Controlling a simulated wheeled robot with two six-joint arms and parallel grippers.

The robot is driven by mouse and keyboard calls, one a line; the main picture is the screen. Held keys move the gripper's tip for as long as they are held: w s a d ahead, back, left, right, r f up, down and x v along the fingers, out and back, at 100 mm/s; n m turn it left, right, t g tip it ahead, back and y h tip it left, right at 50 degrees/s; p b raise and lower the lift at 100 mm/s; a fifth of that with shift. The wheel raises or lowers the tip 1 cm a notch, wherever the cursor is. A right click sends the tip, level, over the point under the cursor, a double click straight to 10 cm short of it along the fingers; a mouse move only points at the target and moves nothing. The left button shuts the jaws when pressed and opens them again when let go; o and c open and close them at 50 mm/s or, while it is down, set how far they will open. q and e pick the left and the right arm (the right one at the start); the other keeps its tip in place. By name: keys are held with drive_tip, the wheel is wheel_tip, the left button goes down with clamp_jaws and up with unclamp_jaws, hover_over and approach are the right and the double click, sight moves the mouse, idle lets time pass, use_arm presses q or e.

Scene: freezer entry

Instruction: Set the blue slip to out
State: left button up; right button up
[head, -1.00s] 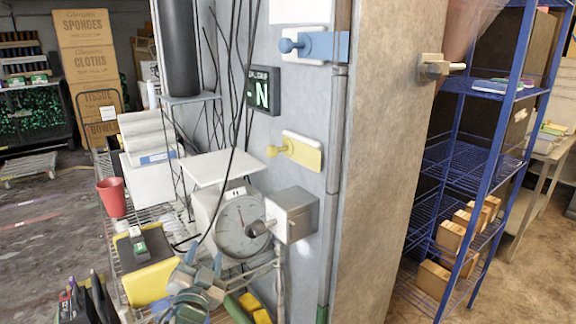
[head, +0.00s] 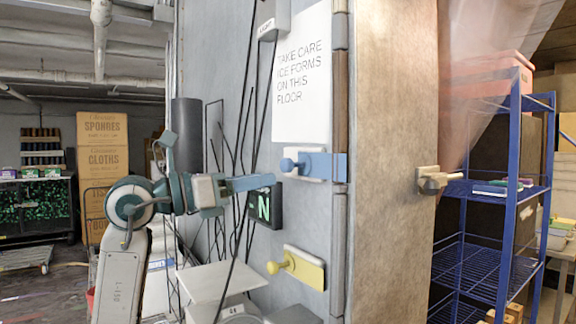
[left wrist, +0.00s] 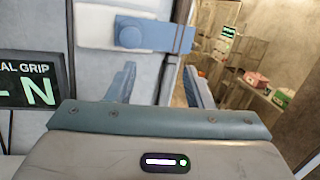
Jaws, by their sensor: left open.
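The blue slip (head: 318,166) is a blue bar with a round knob at its left end, on a white plate on the grey wall. Its bar runs right across the metal corner strip. It also shows at the top of the left wrist view (left wrist: 150,34). My left gripper (head: 268,183) is to the left of the slip and slightly lower in the head view. In the left wrist view my left gripper (left wrist: 160,82) has its fingers apart and nothing between them; the slip lies beyond the fingertips. My right gripper is out of view.
A yellow slip (head: 300,268) with a knob sits lower on the wall. A dark sign (head: 264,206) with a green N is beside my left gripper. Black cables hang in front of the wall. A latch (head: 432,181) and a blue shelf rack (head: 506,200) are to the right.

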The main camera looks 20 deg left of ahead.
sight(282, 163)
use_arm(q)
drive_tip(key=a+r+n+t+y, duration=0.1)
drive_tip(key=a+r+y, duration=0.2)
drive_tip(key=p+x, duration=0.4)
drive_tip(key=x, duration=0.5)
drive_tip(key=shift+w+a+f, duration=0.1)
drive_tip(key=shift+w, duration=0.25)
drive_tip(key=shift+w+d+f+p, duration=0.1)
drive_tip(key=shift+w+d+p, duration=0.3)
drive_tip(key=shift+w, duration=0.15)
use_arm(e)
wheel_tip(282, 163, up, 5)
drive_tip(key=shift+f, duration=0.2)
